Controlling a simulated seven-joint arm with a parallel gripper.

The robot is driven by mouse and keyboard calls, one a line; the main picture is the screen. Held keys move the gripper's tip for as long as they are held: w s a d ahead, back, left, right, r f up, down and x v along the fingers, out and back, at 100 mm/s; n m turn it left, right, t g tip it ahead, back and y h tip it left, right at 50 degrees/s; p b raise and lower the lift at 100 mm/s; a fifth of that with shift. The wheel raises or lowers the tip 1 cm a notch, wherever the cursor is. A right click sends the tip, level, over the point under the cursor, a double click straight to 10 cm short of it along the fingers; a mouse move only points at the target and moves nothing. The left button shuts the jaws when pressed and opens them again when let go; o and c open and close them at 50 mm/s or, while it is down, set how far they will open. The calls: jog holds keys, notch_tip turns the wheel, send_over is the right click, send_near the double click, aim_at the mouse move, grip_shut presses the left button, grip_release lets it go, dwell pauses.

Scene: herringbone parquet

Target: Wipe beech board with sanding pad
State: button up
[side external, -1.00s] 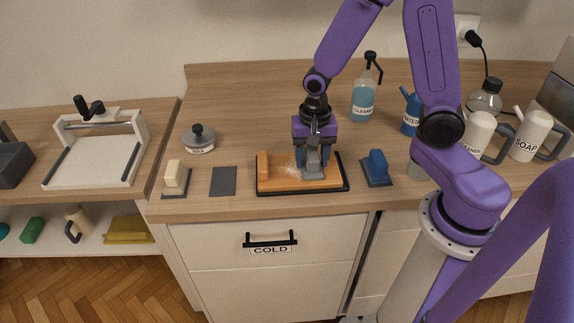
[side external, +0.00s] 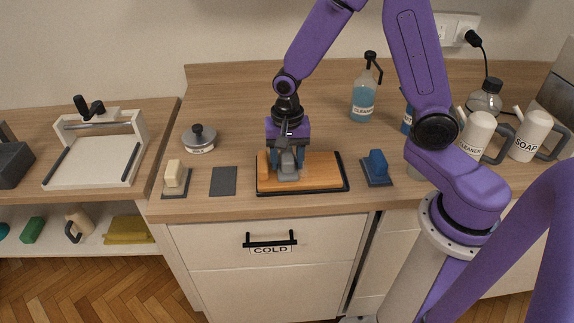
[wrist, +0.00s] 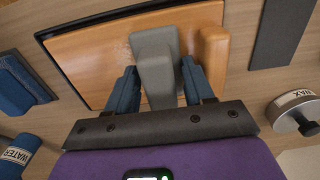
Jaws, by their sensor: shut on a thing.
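The beech board (side external: 322,170), orange-brown, lies in a black-edged tray on the counter; it also fills the upper part of the wrist view (wrist: 88,62). My gripper (side external: 288,160) is shut on the grey sanding pad (side external: 288,174), holding it by its raised grip. In the wrist view, the pad (wrist: 152,42) sits between my two blue fingers, its base down on the board near the orange block (wrist: 213,60) at the board's left end. A few pale specks show on the board beside the pad; the surface under the pad is hidden.
A blue block on a dark base (side external: 377,168) stands right of the board. A dark grey sheet (side external: 223,181) and a cream block (side external: 175,178) lie left, with a WAX tin (side external: 199,140) behind. A CLEANER spray bottle (side external: 363,95) stands behind right.

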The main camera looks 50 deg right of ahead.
aim_at(336, 167)
jog(key=shift+s+d, duration=2.2)
jog(key=shift+s, duration=0.1)
jog(key=shift+s+d, duration=2)
jog(key=shift+d, duration=0.05)
jog(key=shift+r, duration=0.1)
jog(key=shift+r, duration=0.65)
jog(key=shift+r, duration=0.1)
jog(key=shift+r, duration=1.4)
jog(key=shift+r, duration=0.1)
